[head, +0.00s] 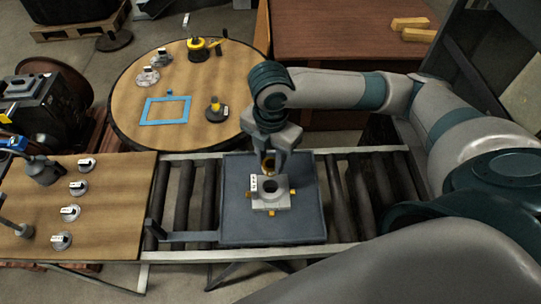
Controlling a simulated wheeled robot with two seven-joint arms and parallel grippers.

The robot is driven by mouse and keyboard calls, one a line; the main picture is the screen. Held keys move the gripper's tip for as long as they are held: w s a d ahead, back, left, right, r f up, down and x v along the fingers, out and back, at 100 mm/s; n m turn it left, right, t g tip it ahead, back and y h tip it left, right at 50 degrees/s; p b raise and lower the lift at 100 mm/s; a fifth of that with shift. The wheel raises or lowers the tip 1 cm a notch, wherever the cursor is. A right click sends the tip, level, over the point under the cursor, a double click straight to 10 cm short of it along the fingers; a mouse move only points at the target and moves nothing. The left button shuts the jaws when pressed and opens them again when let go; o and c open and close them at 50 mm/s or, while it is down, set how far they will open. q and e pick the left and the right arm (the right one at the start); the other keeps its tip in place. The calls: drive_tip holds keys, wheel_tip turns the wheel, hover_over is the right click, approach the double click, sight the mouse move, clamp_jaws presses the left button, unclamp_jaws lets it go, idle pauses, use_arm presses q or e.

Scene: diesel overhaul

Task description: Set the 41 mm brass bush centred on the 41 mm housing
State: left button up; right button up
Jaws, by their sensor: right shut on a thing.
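My right gripper (269,160) reaches down from the arm that comes in from the right. It is shut on the brass bush (268,165), a small gold-brown ring largely hidden by the fingers. The bush shows just above and behind the housing (271,201); I cannot tell whether they touch. The housing is a light grey block with a dark round bore, a white label on its left and small brass-coloured pieces at its sides. It sits on a dark grey plate (235,228) over the rollers. My left gripper is not in view.
The roller conveyor (370,190) runs across the middle. A wooden table (120,190) at the left carries several labelled grey parts. A round table (190,95) behind holds a blue frame (166,110) and other parts. The plate is clear around the housing.

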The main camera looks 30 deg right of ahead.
drive_tip(key=shift+f+b, duration=0.65)
drive_tip(key=shift+b, duration=0.05)
wheel_tip(320, 180, down, 4)
drive_tip(key=b, duration=0.4)
drive_tip(key=shift+f+b, duration=0.2)
drive_tip(key=shift+b, duration=0.2)
drive_tip(key=shift+f, duration=0.65)
drive_tip(key=shift+p, duration=0.35)
drive_tip(key=shift+f+p, duration=0.15)
drive_tip(key=shift+p, duration=0.25)
drive_tip(key=shift+f, duration=0.95)
drive_tip(key=shift+f, duration=0.3)
idle(1.1)
